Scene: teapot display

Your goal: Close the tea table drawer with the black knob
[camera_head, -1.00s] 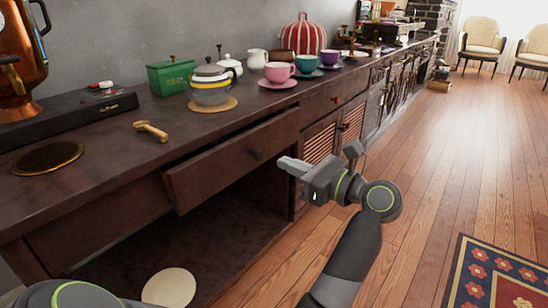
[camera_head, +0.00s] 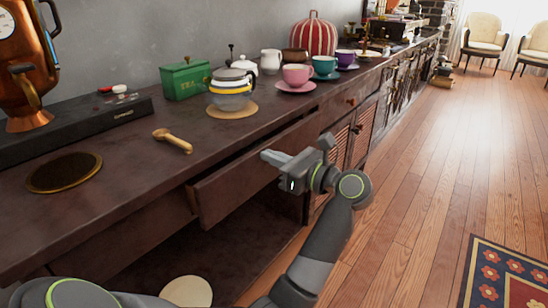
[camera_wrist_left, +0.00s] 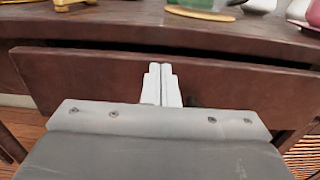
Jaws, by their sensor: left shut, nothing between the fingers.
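The tea table drawer (camera_head: 235,188) is a dark brown wooden front below the tabletop, standing partly open. Its black knob is hidden behind my left gripper in the head view and does not show in the wrist view. My left gripper (camera_head: 268,157) is shut and empty, its fingertips pointing at the drawer front near the middle. In the left wrist view the closed fingers (camera_wrist_left: 162,72) overlap the drawer front (camera_wrist_left: 90,82), with a dark gap above it; I cannot tell if they touch. My right gripper is out of view.
The tabletop (camera_head: 110,205) holds a wooden scoop (camera_head: 172,140), a green tin (camera_head: 185,82), a striped teapot (camera_head: 232,98) on a mat, and several cups. An open compartment lies below the drawer.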

